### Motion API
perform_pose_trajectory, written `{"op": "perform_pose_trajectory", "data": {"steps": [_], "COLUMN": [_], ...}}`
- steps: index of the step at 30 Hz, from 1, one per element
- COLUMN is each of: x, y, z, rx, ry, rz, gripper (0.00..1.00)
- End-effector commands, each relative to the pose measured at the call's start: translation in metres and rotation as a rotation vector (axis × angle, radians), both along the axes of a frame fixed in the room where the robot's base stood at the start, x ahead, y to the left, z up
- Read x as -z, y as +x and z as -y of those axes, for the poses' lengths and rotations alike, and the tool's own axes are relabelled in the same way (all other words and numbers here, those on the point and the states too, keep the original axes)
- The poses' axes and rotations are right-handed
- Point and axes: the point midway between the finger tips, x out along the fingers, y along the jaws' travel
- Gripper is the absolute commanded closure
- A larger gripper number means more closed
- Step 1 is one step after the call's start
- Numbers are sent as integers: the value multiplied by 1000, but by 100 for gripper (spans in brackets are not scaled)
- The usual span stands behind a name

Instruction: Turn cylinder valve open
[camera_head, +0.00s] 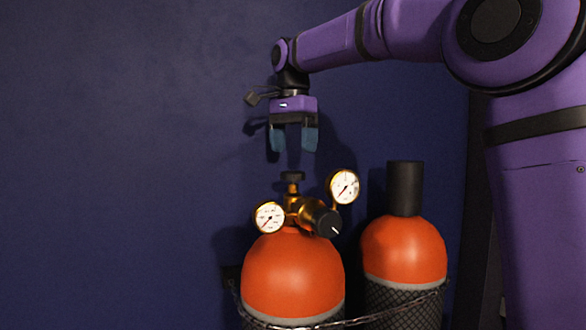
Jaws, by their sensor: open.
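The cylinder valve (292,177) is a small dark handle on top of a brass regulator body. It sits on the left orange gas cylinder (292,275). My gripper (293,146) points straight down above the valve. Its two bluish fingers are apart and empty, one to each side of the handle's line, with a small gap between fingertips and handle. The depth between them is hard to judge from this one view. A dark regulator knob (328,223) with a white mark faces front, right of the valve.
Two round gauges, left (270,217) and right (344,187), flank the valve closely. A second orange cylinder (404,250) with a tall black cap (405,188) stands at right. A chain (380,318) runs across both cylinders. A dark blue wall (120,150) is behind; the left side is clear.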

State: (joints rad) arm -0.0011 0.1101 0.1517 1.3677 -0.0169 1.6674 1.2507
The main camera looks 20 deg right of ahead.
Motion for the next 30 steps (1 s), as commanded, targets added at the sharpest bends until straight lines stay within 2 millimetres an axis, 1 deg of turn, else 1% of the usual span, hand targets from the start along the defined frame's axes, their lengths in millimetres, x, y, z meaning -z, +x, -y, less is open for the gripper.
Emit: {"op": "perform_pose_trajectory", "data": {"steps": [1, 3, 6, 9, 15, 22, 23, 24, 29, 30], "x": [9, 21, 35, 45, 54, 55, 55, 55, 55, 55], "y": [-1, 0, 0, 0, 0, 0, 0, 0, 0, 0], "z": [0, 0, 0, 0, 0, 0, 0, 0, 0, 0], "rx": [0, 0, 0, 0, -1, -1, -1, -1, -1, -1], "ry": [0, 0, 0, 0, 0, 0, 0, 0, 0, 0], "rz": [-2, -1, -2, -1, 1, 1, 1, 1, 1, 1], "gripper": [18, 18, 18, 18, 18, 18, 20, 29, 66, 67]}}
